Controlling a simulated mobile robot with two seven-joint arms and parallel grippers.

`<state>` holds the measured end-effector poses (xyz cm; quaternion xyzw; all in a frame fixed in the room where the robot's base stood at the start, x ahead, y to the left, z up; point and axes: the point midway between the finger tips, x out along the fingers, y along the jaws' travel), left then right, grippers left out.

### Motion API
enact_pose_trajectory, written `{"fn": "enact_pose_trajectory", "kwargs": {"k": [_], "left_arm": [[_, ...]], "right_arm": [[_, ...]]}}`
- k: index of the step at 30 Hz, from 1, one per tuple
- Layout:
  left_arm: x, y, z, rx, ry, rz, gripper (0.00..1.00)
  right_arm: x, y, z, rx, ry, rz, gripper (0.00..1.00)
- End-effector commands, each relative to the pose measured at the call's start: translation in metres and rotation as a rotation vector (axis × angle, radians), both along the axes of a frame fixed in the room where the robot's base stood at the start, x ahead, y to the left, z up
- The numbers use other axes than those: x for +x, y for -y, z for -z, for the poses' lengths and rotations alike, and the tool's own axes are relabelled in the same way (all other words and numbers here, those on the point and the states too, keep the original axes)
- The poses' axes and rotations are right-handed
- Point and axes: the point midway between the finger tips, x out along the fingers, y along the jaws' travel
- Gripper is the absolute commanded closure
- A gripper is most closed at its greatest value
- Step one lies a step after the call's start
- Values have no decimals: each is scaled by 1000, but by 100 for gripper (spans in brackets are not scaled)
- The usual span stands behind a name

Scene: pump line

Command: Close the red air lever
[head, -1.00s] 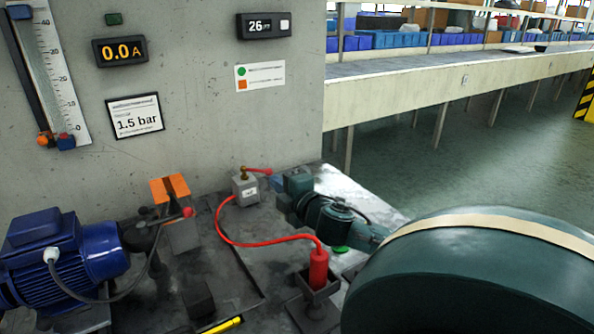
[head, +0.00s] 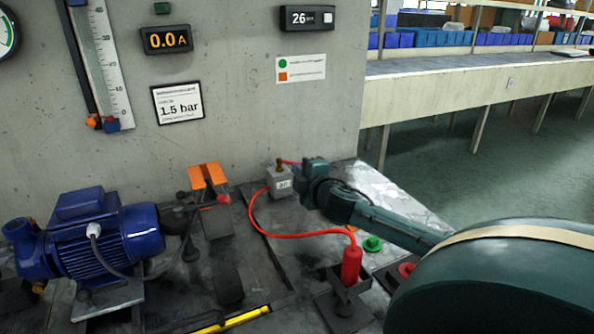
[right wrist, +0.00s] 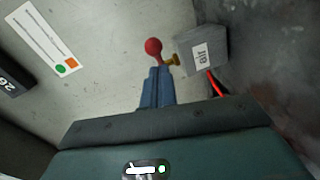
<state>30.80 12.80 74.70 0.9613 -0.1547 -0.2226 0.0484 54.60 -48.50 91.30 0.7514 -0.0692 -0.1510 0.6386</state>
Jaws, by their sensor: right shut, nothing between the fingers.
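The grey air box (head: 281,183) stands on the bench by the wall, with a brass valve on top. Its red lever (head: 290,162) points right, away from the valve; its outer end is hidden behind my right gripper in the head view. In the right wrist view the lever's red ball (right wrist: 153,48) sits just beyond the blue fingertips, left of the box labelled "air" (right wrist: 203,50). My right gripper (right wrist: 157,72) is shut and empty, close to the ball; I cannot tell whether they touch. My left gripper is not in view.
A red hose (head: 295,235) runs from the box to a red cylinder (head: 351,264). A blue motor pump (head: 100,240) and an orange block (head: 207,174) stand to the left. A green button (head: 372,244) is near my forearm. The concrete wall is close behind.

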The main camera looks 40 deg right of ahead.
Motion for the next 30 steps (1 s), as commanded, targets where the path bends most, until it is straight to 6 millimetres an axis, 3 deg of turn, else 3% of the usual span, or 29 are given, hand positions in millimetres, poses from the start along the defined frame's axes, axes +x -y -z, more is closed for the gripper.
{"fn": "enact_pose_trajectory", "kwargs": {"k": [7,30], "left_arm": [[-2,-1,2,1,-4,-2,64],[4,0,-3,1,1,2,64]], "right_arm": [[12,3,1,0,1,-1,100],[12,8,1,0,-1,-67,100]]}}
